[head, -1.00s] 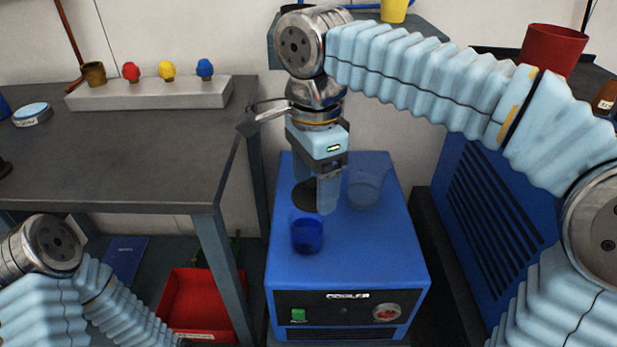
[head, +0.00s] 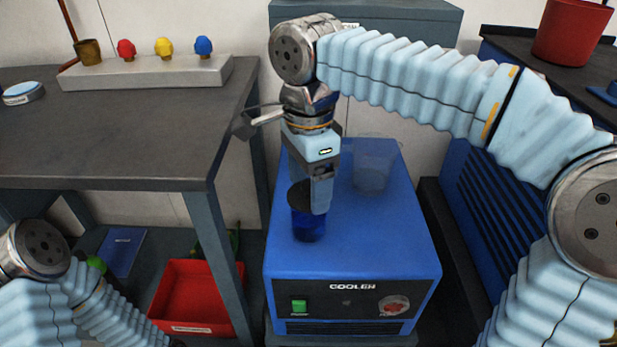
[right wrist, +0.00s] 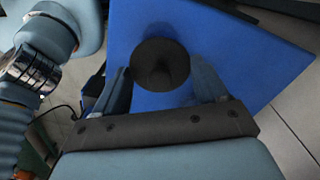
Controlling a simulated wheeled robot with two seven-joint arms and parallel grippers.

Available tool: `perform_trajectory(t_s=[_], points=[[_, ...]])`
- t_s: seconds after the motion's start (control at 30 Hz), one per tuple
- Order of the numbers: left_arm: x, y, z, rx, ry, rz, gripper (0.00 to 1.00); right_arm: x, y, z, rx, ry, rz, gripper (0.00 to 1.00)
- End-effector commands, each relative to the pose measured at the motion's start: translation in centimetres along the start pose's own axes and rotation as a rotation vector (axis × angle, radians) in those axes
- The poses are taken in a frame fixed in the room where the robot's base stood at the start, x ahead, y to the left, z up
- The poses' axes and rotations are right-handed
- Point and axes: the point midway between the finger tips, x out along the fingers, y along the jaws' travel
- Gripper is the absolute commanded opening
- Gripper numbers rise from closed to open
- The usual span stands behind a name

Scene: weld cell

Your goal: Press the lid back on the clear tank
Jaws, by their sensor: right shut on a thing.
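My right gripper (head: 311,195) points down over the blue cooler and is shut on a dark round lid (head: 299,197). The right wrist view shows the lid (right wrist: 160,62) between its two fingers. Just below the lid stands a small see-through tank with blue contents (head: 309,228), on the cooler top. The lid overlaps the tank's rim in the head view; I cannot tell whether they touch. A second clear, empty-looking vessel (head: 372,168) stands behind and to the right. My left arm shows at the lower left, but its gripper is out of view.
The blue cooler (head: 400,225) has clear room on its top front and right. A blue louvred unit and a dark bench with a red pot (head: 572,32) are at right.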

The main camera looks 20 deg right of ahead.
Motion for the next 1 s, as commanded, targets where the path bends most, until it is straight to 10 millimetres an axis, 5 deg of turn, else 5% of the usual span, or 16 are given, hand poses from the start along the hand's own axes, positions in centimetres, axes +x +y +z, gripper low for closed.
perform_trajectory(t_s=[1.0], points=[[-0.35, 0.11, -0.02, 0.000, 0.000, 0.000, 0.43, 0.07, -0.01, 0.02, 0.000, 0.000, -0.001, 0.44]])
